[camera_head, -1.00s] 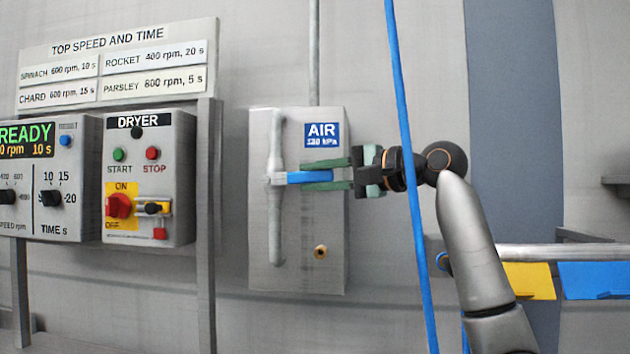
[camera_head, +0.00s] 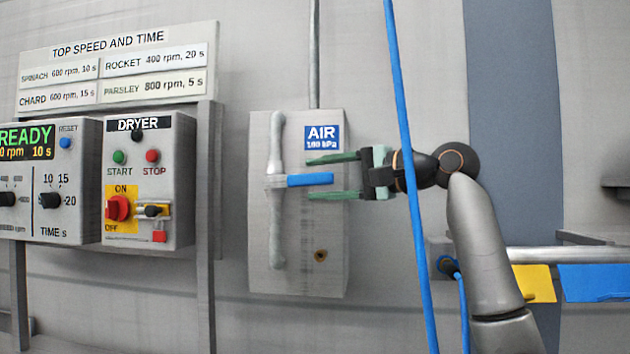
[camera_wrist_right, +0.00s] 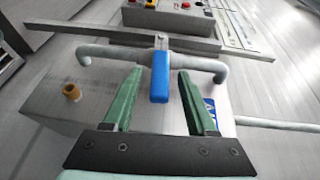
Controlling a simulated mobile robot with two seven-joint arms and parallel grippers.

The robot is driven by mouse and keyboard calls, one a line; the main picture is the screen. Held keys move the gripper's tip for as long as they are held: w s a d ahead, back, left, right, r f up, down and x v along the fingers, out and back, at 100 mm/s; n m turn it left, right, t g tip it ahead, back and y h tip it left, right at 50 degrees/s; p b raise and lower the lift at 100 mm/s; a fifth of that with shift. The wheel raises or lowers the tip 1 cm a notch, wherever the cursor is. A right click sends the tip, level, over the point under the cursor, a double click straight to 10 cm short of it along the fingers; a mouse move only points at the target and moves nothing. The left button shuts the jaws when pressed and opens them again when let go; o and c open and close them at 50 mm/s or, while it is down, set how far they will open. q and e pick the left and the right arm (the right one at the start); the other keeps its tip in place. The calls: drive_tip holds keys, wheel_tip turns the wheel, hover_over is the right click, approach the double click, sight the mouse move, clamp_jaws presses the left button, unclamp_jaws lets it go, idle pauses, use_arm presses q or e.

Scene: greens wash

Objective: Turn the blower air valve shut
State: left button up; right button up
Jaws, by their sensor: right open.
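The air valve's blue lever handle (camera_head: 310,180) points sideways to the right, across the vertical grey pipe (camera_head: 276,230) on the grey AIR panel (camera_head: 265,150). My right gripper (camera_head: 333,176) is open, with one green finger above the handle and one below it, both apart from it. In the right wrist view the blue handle (camera_wrist_right: 160,78) lies between the two spread green fingers, nearer their tips. My left gripper is not in view.
A blue hose (camera_head: 408,150) hangs in front of my right wrist. The dryer box (camera_head: 180,200) with start and stop buttons stands left of the panel. A small brass fitting (camera_head: 321,255) sits below the handle.

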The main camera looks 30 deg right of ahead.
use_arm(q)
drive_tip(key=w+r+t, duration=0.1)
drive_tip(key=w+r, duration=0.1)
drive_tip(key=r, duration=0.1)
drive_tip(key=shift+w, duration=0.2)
use_arm(e)
drive_tip(key=v, duration=1)
drive_tip(key=shift+s+d, duration=0.25)
drive_tip(key=shift+s, duration=0.1)
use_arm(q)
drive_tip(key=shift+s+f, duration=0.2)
